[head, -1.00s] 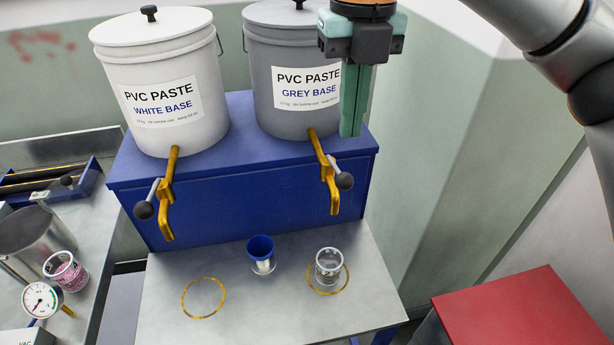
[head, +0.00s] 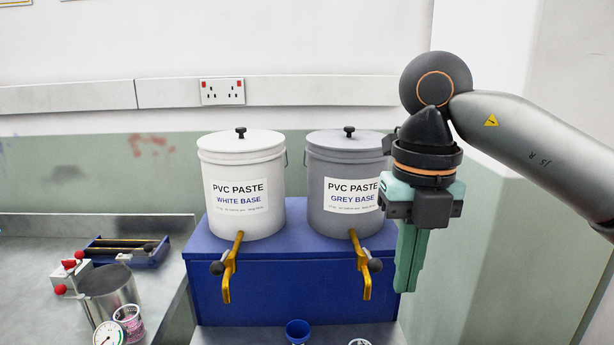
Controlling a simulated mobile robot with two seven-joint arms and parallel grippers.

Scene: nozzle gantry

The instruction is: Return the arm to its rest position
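My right arm (head: 540,150) comes in from the right and bends down at a dark round joint. My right gripper (head: 408,285) hangs fingers-down in front of the right side of the grey paste bucket (head: 330,215). Its teal fingers lie side by side with no gap that I can see and nothing shows between them. It looks clear of the bucket and its tap, though the depth is hard to judge. My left gripper is not in view.
A white paste bucket (head: 240,215) stands beside the grey one on a blue stand (head: 290,290). Yellow taps (head: 361,268) stick out in front. A blue cup (head: 298,331) and a clear cup (head: 360,342) show at the bottom edge. The left bench holds a metal pot (head: 108,292) and a gauge (head: 108,334).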

